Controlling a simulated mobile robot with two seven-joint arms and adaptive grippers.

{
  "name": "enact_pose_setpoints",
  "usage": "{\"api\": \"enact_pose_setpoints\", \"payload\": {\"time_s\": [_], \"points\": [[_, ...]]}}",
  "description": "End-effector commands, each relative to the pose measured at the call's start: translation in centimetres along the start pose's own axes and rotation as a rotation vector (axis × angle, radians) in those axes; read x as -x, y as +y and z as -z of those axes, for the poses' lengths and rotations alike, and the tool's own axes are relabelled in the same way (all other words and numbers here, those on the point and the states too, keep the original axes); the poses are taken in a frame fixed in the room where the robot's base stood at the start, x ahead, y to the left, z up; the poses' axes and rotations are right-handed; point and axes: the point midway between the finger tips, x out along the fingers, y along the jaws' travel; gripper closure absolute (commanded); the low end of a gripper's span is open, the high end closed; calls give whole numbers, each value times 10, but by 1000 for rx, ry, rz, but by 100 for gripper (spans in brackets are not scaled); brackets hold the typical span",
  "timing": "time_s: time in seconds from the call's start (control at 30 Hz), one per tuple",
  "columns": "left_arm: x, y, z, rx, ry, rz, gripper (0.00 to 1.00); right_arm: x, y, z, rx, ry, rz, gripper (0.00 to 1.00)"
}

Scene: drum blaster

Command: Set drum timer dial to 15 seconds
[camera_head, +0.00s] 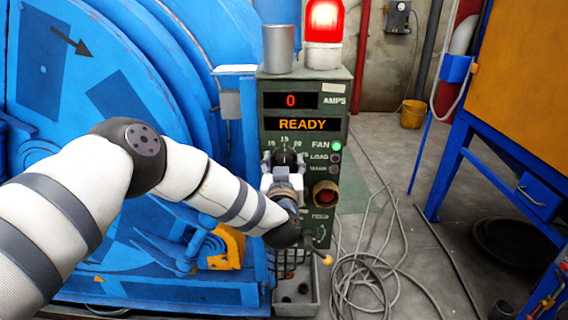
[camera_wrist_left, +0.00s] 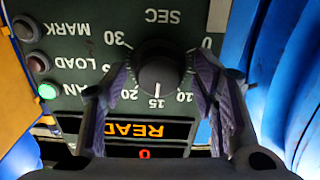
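The timer dial (camera_wrist_left: 160,72) is a round black knob on the dark green control panel (camera_head: 323,98). Its scale reads 0, 10, 15, 20, 30 and SEC, upside down in the wrist view. The dial's white mark appears to point at 15. My left gripper (camera_head: 285,165) is in front of the panel at the dial. In the wrist view its two fingers stand on either side of the dial, with gaps between them and the knob. In the head view the gripper covers the dial's lower part. My right gripper is not in view.
The displays show 0 AMPS and READY (camera_head: 303,124). The FAN light (camera_head: 336,146) is green; LOAD and another lamp are dark. A metal cup (camera_head: 279,48) and lit red beacon (camera_head: 324,22) stand on top. The blue drum machine (camera_head: 110,60) is at left.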

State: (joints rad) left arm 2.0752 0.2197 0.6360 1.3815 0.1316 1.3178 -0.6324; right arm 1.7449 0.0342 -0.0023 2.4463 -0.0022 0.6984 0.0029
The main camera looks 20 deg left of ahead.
Motion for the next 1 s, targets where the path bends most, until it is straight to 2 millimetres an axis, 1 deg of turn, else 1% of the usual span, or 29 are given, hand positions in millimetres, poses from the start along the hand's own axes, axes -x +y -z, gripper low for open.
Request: {"api": "enact_pose_setpoints", "payload": {"time_s": [0.17, 0.27, 0.37, 0.5, 0.6, 0.7, 0.8, 1.0], "points": [[1, 0, 0, 0, 0, -1, 46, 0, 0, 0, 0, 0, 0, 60], [11, 1, 0, 0, -2, -3, 46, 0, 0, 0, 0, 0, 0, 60], [34, 1, 0, -1, -3, -4, 46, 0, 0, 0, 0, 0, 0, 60], [74, 1, -1, -1, -4, -5, 46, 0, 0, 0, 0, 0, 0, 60], [97, 1, -1, -2, -3, -4, 46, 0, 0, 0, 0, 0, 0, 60], [112, 0, 0, 0, -2, -2, 46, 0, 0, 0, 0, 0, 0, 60], [119, 0, 0, -1, 0, 0, 46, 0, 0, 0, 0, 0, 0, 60], [120, 0, 0, 0, 0, 0, 46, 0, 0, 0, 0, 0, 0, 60]]}}
